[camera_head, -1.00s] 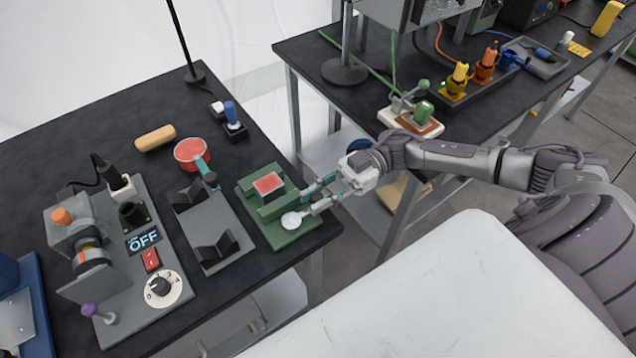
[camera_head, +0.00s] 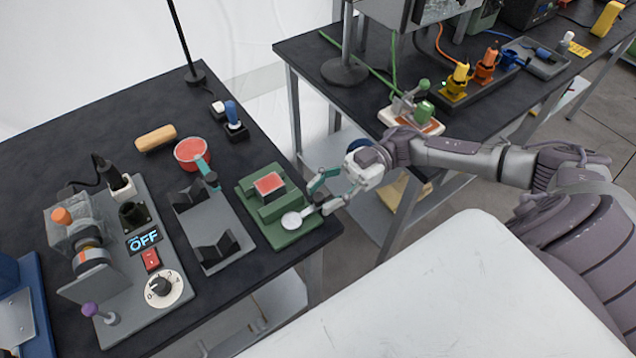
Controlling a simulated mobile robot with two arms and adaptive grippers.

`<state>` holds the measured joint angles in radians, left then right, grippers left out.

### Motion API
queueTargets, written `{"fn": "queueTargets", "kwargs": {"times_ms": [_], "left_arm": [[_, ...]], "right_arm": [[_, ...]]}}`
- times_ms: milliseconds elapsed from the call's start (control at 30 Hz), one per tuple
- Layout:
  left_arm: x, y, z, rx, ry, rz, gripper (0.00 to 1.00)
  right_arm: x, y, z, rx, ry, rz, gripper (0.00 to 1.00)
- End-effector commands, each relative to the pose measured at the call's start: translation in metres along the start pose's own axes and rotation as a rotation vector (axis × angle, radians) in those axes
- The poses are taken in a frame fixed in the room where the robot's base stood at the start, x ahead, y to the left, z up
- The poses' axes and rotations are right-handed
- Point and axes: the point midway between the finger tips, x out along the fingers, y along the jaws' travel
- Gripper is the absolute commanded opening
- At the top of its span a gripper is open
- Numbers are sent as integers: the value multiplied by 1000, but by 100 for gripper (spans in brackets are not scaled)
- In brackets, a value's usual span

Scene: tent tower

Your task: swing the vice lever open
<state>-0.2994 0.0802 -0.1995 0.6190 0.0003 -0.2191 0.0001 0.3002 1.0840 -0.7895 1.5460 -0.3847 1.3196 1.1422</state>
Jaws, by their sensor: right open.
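The green vice (camera_head: 281,238) sits at the right edge of the left table, with a red-topped block (camera_head: 269,184) between its raised green jaws. A pale round disc with a short arm (camera_head: 291,221), which looks like the vice lever, lies at its near side and points right. My right gripper (camera_head: 316,200) comes in from the right, open, with its fingers spread just right of the vice and the lever's outer end. I cannot tell whether a finger touches the lever. My left gripper is not in view.
A grey plate with black V-blocks (camera_head: 213,247) stands left of the vice, with a red-topped round pot (camera_head: 192,153) behind. A white surface (camera_head: 430,290) fills the near right. A floor gap separates the two tables.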

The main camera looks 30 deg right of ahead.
Motion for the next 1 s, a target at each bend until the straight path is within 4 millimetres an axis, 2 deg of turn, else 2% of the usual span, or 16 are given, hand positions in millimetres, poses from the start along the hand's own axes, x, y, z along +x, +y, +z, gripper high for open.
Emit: {"fn": "queueTargets", "kwargs": {"times_ms": [200, 400, 567, 1000], "left_arm": [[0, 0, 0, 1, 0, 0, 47], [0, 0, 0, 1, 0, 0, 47], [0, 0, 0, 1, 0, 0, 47], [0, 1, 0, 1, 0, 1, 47]], "right_arm": [[-36, 0, 0, 0, -2, 3, 49], [-58, 0, 0, -1, 0, 0, 49], [-65, 0, 0, -1, 1, 0, 49], [-65, 0, 0, -1, 1, -1, 49]]}}
